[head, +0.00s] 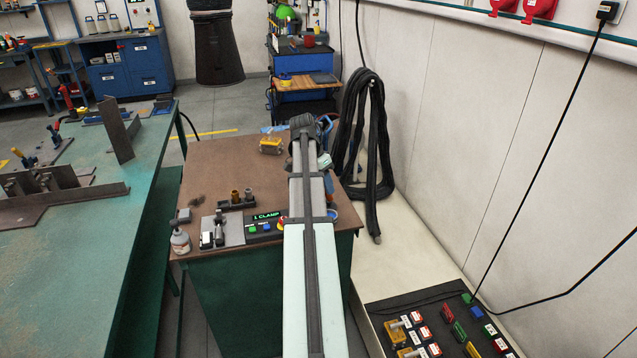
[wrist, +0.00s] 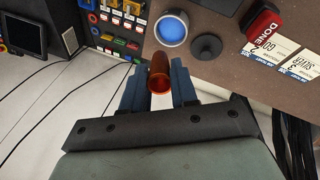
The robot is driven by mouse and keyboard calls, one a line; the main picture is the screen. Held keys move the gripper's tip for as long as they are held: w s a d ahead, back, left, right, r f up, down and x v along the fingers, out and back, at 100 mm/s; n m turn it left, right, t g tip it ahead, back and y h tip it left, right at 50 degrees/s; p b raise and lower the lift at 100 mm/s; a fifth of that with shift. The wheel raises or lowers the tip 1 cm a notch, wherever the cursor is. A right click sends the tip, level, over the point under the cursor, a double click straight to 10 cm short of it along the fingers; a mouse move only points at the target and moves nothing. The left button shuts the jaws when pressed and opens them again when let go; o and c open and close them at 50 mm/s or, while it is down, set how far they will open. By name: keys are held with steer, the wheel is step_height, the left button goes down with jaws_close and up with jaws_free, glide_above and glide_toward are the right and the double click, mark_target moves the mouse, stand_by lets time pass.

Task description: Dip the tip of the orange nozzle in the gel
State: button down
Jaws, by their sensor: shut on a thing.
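The orange nozzle (wrist: 159,78) is held between the two blue fingers of my gripper (wrist: 159,86). The gel is a bright blue disc (wrist: 172,31) in a round pale tin, just beyond the nozzle and slightly right in the wrist view. The nozzle appears apart from the tin; its far tip is hard to make out. In the head view my arm hides the gripper and nozzle, and a blue-rimmed bit of the tin (head: 333,214) shows beside the arm.
A black round lid (wrist: 206,48) lies right of the tin, with a red DONE block (wrist: 263,24) and labelled cards (wrist: 268,58) beyond. On the brown bench (head: 215,165) stand a nozzle rack (head: 237,204), a clamp box (head: 264,230) and a bottle (head: 180,242).

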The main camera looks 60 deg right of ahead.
steer(key=shift+f, duration=0.15)
steer(key=shift+f, duration=2.85)
steer(key=shift+f, duration=0.7)
steer(key=shift+r, duration=0.1)
stand_by(0.4)
steer(key=shift+r, duration=3.45)
